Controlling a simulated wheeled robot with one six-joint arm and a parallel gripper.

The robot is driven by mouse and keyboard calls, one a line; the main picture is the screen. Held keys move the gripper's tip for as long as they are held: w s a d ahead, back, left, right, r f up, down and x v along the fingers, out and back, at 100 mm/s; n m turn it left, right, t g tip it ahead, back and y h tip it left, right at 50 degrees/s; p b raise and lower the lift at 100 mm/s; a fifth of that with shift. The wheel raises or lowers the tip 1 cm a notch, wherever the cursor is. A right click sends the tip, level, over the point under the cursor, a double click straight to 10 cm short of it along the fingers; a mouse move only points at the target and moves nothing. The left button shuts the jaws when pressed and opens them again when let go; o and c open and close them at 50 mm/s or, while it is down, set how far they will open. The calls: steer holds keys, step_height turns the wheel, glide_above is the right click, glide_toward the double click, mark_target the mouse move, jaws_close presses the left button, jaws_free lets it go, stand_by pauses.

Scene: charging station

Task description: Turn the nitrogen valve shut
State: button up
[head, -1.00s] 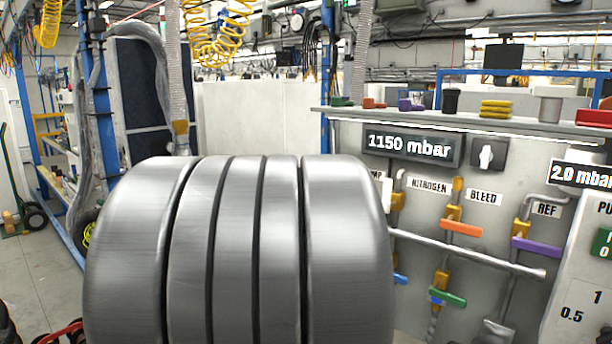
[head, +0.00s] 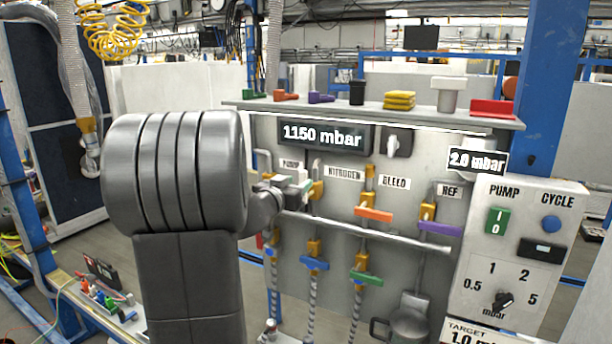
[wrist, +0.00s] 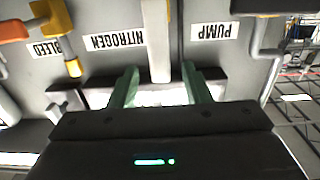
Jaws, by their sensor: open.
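The NITROGEN label (head: 344,174) is on the grey panel; it also shows upside down in the wrist view (wrist: 115,40). Beside it is the nitrogen valve, with a yellow body (head: 316,190) largely covered by my gripper in the head view. In the wrist view its pale handle (wrist: 157,40) appears as an upright bar between the fingers. My gripper (head: 298,186) is at this valve. In the wrist view its green fingers (wrist: 160,85) are open, one on each side of the handle, with visible gaps. Contact cannot be made out.
A grey rail (head: 370,232) crosses the panel just below my gripper. Orange (head: 374,214), blue (head: 314,263), green (head: 366,278) and purple (head: 440,229) handles are close by. A shelf (head: 440,117) overhangs above. A pump control box (head: 520,250) stands at the right.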

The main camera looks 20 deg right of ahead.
mark_target(302, 180)
steer(key=x, duration=0.6)
steer(key=shift+p, duration=0.4)
steer(key=shift+c, duration=0.2)
jaws_close()
